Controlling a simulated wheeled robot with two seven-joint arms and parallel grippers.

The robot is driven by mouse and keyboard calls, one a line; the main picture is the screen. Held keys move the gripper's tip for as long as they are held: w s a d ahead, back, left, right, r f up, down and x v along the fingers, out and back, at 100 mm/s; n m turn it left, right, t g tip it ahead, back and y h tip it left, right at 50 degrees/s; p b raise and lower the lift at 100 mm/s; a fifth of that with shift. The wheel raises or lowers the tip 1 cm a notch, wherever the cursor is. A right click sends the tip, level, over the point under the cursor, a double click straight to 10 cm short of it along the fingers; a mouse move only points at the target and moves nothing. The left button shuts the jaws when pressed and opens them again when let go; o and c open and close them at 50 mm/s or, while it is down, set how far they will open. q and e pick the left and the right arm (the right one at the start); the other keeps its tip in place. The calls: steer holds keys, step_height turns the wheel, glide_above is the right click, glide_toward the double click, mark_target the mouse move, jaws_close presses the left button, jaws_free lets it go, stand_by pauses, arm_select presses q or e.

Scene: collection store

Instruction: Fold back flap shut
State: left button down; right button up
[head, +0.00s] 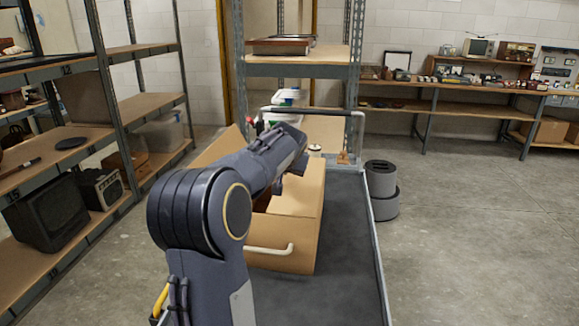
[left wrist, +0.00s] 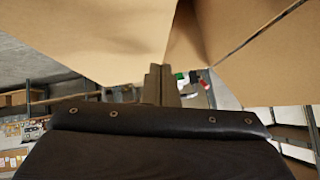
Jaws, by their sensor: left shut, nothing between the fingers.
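An open cardboard box (head: 287,243) stands on the dark cart deck (head: 346,240) in the head view. A flap (head: 222,147) sticks up at its left side, and its right top panel (head: 302,190) shows beside my arm. My left forearm crosses over the box and hides much of its top and back, so I cannot clearly make out the back flap. In the left wrist view my left gripper (left wrist: 160,72) is shut and empty, with its fingertips close to cardboard panels (left wrist: 90,35); whether they touch is unclear. My right gripper is out of view.
The cart's rail (head: 357,135) rises behind the box. A pale rod (head: 268,249) runs across the box's front. Grey round containers (head: 381,190) stand right of the cart. Shelving lines the left and back; the floor (head: 470,240) at right is clear.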

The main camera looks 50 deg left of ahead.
arm_select(q)
steer(key=shift+s+a+f+b, duration=0.15)
steer(key=shift+f+b, duration=0.1)
steer(key=shift+f, duration=0.2)
steer(key=shift+s+a+f+b, duration=0.1)
steer(key=shift+f+b, duration=0.15)
steer(key=shift+f, duration=0.2)
steer(key=shift+f, duration=0.1)
steer(key=shift+r+p, duration=1)
steer(key=shift+r, duration=0.3)
step_height(320, 180, up, 3)
steer(key=p, duration=0.2)
steer(key=shift+r+p, duration=0.15)
steer(key=shift+p, duration=0.25)
steer(key=s+a+b+v, duration=0.1)
steer(key=v, duration=0.9)
steer(key=s+d+f+m+h, duration=0.1)
steer(key=s+d+f+h, duration=0.2)
steer(key=s+d+f, duration=0.3)
steer(key=s+d+f+m+h+p, duration=0.1)
steer(key=s+d+f+h, duration=0.3)
steer(key=d, duration=1.3)
steer(key=s+d+f+m+h+p, duration=0.1)
steer(key=s+d+f+m+h, duration=0.1)
steer(key=s+d+f+h, duration=0.2)
steer(key=s+d+f, duration=0.3)
steer(key=s+d, duration=0.2)
steer(key=d, duration=0.3)
steer(key=shift+f+m, duration=0.3)
steer(key=shift+f, duration=0.05)
